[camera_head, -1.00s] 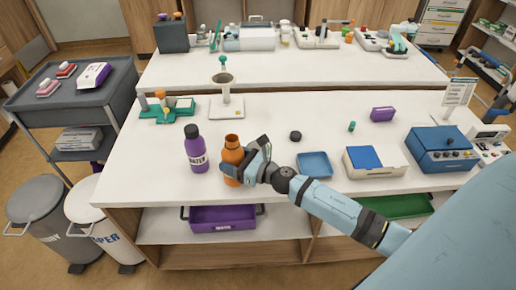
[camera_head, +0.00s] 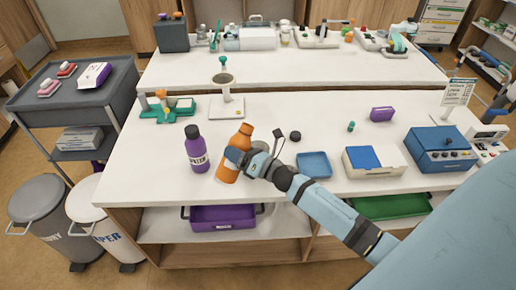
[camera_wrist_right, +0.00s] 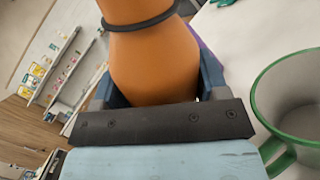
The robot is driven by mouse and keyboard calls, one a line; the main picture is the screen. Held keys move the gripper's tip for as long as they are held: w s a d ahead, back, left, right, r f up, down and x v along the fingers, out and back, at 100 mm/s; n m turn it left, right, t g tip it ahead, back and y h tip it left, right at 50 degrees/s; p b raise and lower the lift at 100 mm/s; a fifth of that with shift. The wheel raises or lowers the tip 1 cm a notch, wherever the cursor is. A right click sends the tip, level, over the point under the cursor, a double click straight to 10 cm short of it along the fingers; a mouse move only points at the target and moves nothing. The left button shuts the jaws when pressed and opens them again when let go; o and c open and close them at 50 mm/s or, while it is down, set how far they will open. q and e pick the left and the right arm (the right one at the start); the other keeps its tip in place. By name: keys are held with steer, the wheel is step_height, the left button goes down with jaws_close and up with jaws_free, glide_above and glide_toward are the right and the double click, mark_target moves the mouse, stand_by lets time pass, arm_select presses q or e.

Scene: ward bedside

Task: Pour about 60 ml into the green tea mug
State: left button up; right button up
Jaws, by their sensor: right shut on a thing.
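My right gripper (camera_head: 240,157) is shut around the body of an orange bottle (camera_head: 244,140). The bottle leans with its top to the right in the head view; its mouth is not clearly shown. In the right wrist view the orange bottle (camera_wrist_right: 155,60) fills the space between the fingers, with a dark ring round its neck. A mug with a green rim and green handle (camera_wrist_right: 300,100) stands close beside the gripper, at the right of that view. I cannot pick the mug out in the head view. No stream of liquid shows. My left gripper is not in view.
A purple water bottle (camera_head: 196,150) stands just left of the orange one.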

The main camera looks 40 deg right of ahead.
steer(key=m, duration=0.2)
steer(key=f+m+t, duration=0.1)
steer(key=shift+s+a+m+h, duration=0.1)
steer(key=shift+a+m+h, duration=0.2)
steer(key=shift+a+m, duration=0.1)
steer(key=shift+a+r+m+h+p, duration=0.2)
steer(key=shift+m+h+p, duration=0.15)
steer(key=shift+m, duration=0.75)
steer(key=shift+s+a+f+m+t+h, duration=0.1)
steer(key=shift+m+t+h, duration=0.15)
steer(key=shift+m, duration=0.35)
steer(key=shift+f+m+t+h, duration=0.1)
steer(key=shift+m+t+h, duration=0.15)
steer(key=shift+m, duration=0.35)
steer(key=shift+d+r+m+h+p, duration=0.25)
steer(key=shift+d+r+m+p, duration=0.2)
steer(key=shift+r+m+p, duration=0.4)
steer(key=shift+f+m+b, duration=0.4)
steer(key=shift+f+m, duration=0.15)
steer(key=shift+f+m+t+h+b, duration=0.35)
steer(key=shift+f+m, duration=0.2)
steer(key=shift+m, duration=0.25)
steer(key=shift+a+r, duration=0.1)
steer(key=shift+a, duration=0.1)
steer(key=shift+r+m+p, duration=0.3)
steer(key=shift+m+p, duration=0.15)
steer(key=shift+m, duration=0.15)
